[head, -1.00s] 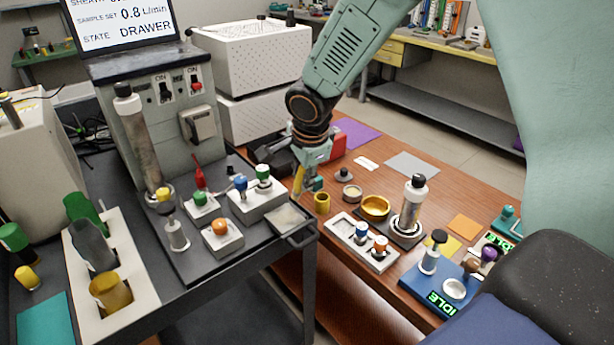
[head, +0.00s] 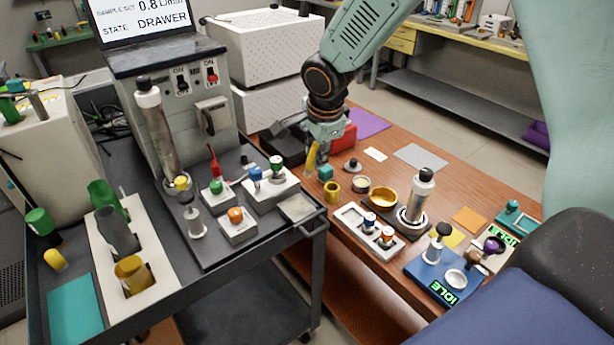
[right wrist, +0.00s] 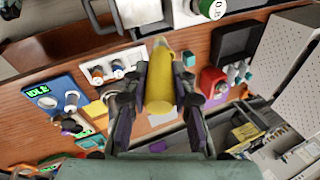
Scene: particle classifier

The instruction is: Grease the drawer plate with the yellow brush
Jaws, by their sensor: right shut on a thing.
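My right gripper (head: 318,163) is shut on the yellow brush (head: 311,157). It holds the brush in the air above the wooden table, with the lower end pointing down. In the right wrist view, the brush (right wrist: 160,90) stands out between the two dark fingers. The drawer plate (head: 297,208) is a flat, pale metal plate with a handle at the front edge of the grey cart. The brush is above and behind it in the head view, apart from it. The plate also shows at the top of the right wrist view (right wrist: 140,12). My left gripper is not in view.
Left of the plate on the cart are a block with a green knob and a blue knob (head: 268,182) and a block with an orange knob (head: 236,226). On the table, a yellow cup (head: 332,191) stands beside a gold dish (head: 383,199). A gap separates cart and table.

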